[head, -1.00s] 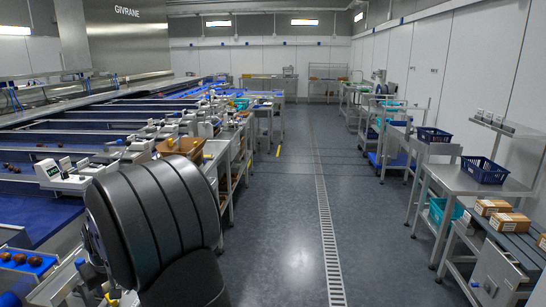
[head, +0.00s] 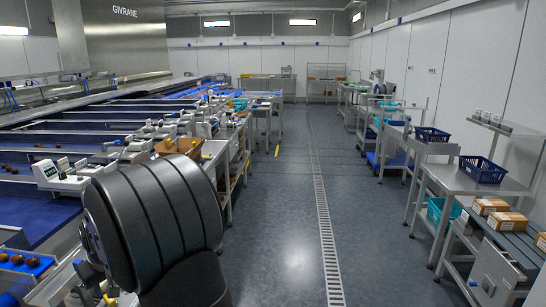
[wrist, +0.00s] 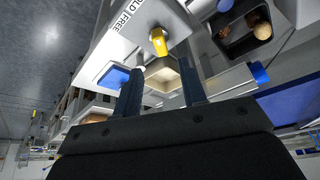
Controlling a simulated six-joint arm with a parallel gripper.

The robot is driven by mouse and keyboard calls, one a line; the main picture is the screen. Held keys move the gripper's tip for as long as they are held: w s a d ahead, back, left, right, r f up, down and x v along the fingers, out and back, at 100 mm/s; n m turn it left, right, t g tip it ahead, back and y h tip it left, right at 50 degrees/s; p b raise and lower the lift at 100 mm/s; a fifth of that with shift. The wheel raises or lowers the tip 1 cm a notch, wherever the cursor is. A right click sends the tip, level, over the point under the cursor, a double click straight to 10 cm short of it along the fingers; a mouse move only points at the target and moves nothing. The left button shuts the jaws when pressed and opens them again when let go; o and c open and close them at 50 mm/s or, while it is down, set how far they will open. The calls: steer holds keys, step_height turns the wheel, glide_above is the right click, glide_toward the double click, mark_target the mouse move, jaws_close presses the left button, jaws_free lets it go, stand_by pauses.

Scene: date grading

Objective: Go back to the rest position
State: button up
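My gripper (wrist: 160,68) shows in the wrist view with its two dark fingers apart. I see nothing held between them; a beige surface and a yellow-tipped part (wrist: 157,41) show beyond the fingertips. In the head view my large dark arm link fills the lower left, and the gripper cannot be made out there.
A dark bin (wrist: 233,38) with brown dates is at the wrist view's upper right. In the head view, grading lanes run along the left, with an orange-brown crate (head: 178,141). Benches with a blue crate (head: 482,169) and cartons (head: 490,206) line the right. The aisle floor (head: 285,205) is clear.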

mark_target(110, 300)
steer(key=x, duration=0.8)
steer(key=shift+f, duration=0.15)
steer(key=shift+n, duration=0.4)
steer(key=shift+w+n+g+y, duration=0.15)
steer(key=shift+n+g, duration=0.45)
steer(key=shift+n, duration=0.7)
steer(key=shift+w+n+g+y, duration=0.15)
steer(key=shift+n+g, duration=0.45)
steer(key=shift+n, duration=0.7)
steer(key=n+g, duration=0.1)
steer(key=n, duration=0.2)
steer(key=n+g, duration=0.1)
steer(key=n, duration=0.2)
steer(key=shift+w, duration=0.1)
steer(key=shift+h, duration=0.4)
